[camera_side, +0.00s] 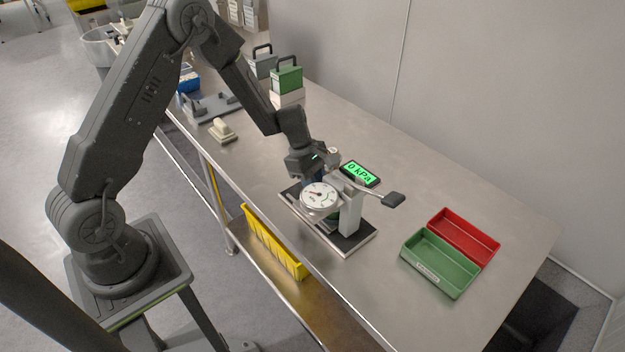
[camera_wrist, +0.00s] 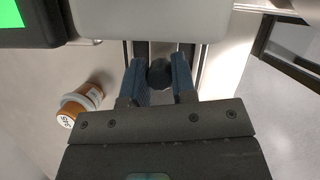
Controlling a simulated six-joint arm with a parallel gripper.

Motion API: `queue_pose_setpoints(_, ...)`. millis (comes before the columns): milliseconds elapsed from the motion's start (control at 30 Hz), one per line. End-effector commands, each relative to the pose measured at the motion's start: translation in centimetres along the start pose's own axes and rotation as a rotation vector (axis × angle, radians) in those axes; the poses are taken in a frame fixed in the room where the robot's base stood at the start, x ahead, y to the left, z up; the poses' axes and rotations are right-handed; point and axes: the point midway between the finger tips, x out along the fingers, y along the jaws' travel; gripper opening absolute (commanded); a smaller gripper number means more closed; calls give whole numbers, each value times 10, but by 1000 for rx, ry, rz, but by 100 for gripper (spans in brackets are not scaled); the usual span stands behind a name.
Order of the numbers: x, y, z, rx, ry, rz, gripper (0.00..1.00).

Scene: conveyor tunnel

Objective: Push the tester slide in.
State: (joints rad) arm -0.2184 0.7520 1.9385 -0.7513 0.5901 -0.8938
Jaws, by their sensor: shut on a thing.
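The tester (camera_side: 350,212) stands on a dark base plate on the steel bench, with a round white dial gauge (camera_side: 319,196) in front and a dark-ended lever (camera_side: 392,199) to the right. A display (camera_side: 360,173) behind it reads 0 kPa in green. My gripper (camera_side: 311,178) is at the tester's left end, behind the gauge. In the wrist view, my blue fingers (camera_wrist: 160,80) are shut on a dark round knob (camera_wrist: 159,73) between two rails, just below a pale block (camera_wrist: 150,20). The slide itself is mostly hidden by my gripper.
An orange bottle (camera_wrist: 80,103) with a white cap lies left of my fingers in the wrist view. Green (camera_side: 440,264) and red (camera_side: 464,237) trays sit at the bench's right. A pale-handled block (camera_side: 222,130) and green case (camera_side: 287,78) stand further left.

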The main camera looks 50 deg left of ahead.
Motion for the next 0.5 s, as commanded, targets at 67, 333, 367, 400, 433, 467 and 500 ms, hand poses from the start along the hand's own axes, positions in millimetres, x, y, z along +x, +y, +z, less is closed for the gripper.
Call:
queue_pose_setpoints(67, 2, -1, 5, 9, -5, -8, 0)
queue_pose_setpoints(333, 1, -1, 4, 7, -4, -7, 51)
queue_pose_setpoints(367, 1, -1, 4, 7, -4, -6, 51)
queue_pose_setpoints(400, 1, -1, 4, 7, -4, -6, 51)
queue_pose_setpoints(433, 1, -1, 3, 7, -4, -6, 51)
queue_pose_setpoints(467, 1, -1, 3, 7, -4, -6, 51)
queue_pose_setpoints(500, 1, -1, 3, 6, -4, -6, 51)
